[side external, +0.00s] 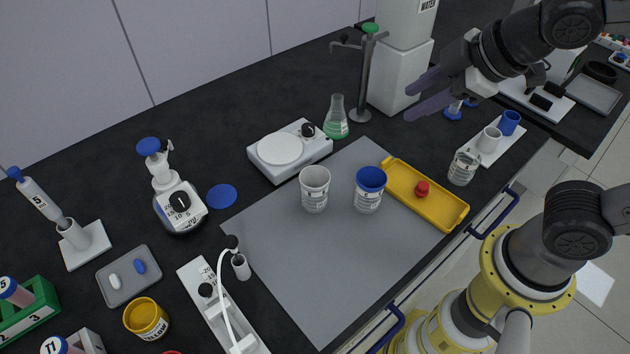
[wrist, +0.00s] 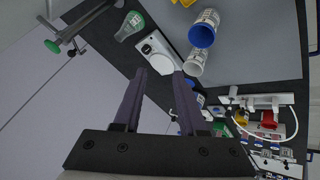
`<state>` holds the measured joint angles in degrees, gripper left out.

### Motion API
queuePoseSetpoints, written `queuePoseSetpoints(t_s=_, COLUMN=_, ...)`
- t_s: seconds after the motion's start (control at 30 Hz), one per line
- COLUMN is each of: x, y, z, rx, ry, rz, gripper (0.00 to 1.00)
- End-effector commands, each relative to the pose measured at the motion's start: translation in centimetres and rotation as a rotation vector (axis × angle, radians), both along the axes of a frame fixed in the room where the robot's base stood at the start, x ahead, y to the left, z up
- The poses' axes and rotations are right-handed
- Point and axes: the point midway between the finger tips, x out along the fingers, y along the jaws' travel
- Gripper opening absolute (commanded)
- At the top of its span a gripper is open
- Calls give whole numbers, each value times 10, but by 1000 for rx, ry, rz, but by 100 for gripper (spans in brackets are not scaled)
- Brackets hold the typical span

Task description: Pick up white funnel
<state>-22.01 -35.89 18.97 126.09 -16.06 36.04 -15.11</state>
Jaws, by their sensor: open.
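I cannot surely make out a white funnel. A white, labelled cup-like vessel (side external: 314,190) stands upright on the grey mat; it also shows in the wrist view (wrist: 195,63). A similar vessel with a blue inside (side external: 369,190) stands to its right, apart from it. A smaller white cup (side external: 489,140) stands on a white tray at the right, beside a small blue cup (side external: 509,123). My gripper (side external: 408,103) is open and empty, raised at the upper right, away from these vessels. Its two fingers also show spread apart in the wrist view (wrist: 160,74).
A yellow tray (side external: 455,213) with a red knob-like item (side external: 422,188) lies right of the vessels. A hotplate (side external: 290,150), a green-liquid flask (side external: 336,120) and a tall stand (side external: 366,80) are behind. The mat's front (side external: 320,270) is clear.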

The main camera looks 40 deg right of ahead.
Motion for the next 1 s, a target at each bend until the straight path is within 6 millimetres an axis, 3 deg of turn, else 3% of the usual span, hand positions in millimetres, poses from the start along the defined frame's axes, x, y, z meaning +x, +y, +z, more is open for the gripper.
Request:
queuePoseSetpoints(t_s=0.03, x=4, y=23, z=-7, rx=-31, ry=5, rz=98, gripper=41)
queuePoseSetpoints(t_s=0.1, x=6, y=48, z=-16, rx=-64, ry=11, rz=200, gripper=41)
queuePoseSetpoints(t_s=0.2, x=0, y=75, z=-27, rx=-92, ry=30, rz=296, gripper=41)
queuePoseSetpoints(t_s=0.3, x=-8, y=89, z=-36, rx=-103, ry=49, rz=349, gripper=41)
queuePoseSetpoints(t_s=0.47, x=-10, y=97, z=-42, rx=-108, ry=53, rz=374, gripper=41)
queuePoseSetpoints(t_s=0.8, x=21, y=107, z=-93, rx=-107, ry=56, rz=370, gripper=41)
queuePoseSetpoints(t_s=1.0, x=30, y=111, z=-108, rx=-104, ry=53, rz=370, gripper=41)
